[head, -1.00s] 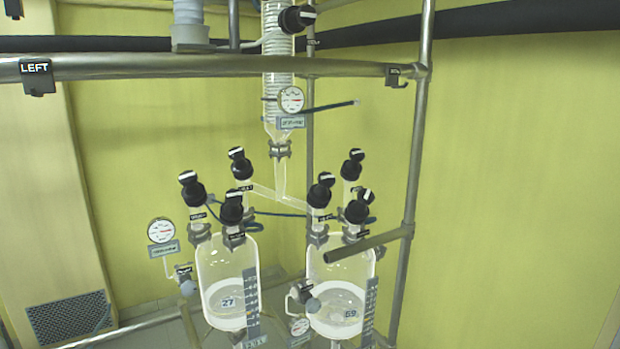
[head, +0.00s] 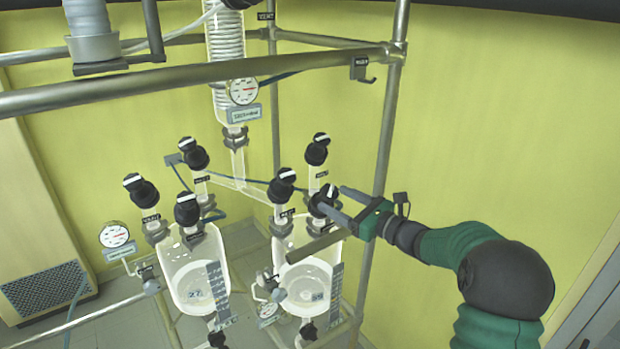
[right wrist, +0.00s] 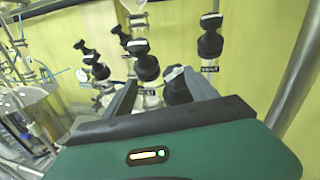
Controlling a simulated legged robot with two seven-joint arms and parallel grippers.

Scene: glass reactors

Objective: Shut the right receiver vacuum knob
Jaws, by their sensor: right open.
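The right receiver (head: 310,272) is a clear glass vessel holding some liquid. Three black knobs with white bars top it: a front-left knob (head: 282,186), a back knob (head: 317,149) and a front-right knob (head: 321,199). Their labels are too small to read, so I cannot tell which is the vacuum knob. My right gripper (head: 331,198) is open at the front-right knob, its fingers partly covering it. In the right wrist view this knob (right wrist: 177,84) sits between the fingers, nearer the right one; contact is unclear. My left gripper is not in view.
The left receiver (head: 197,277) with its own knobs stands beside it. A metal frame post (head: 385,125) rises close behind my right gripper, and a horizontal rail (head: 200,78) crosses above. A dark grey bar (head: 314,245) juts out just below the gripper.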

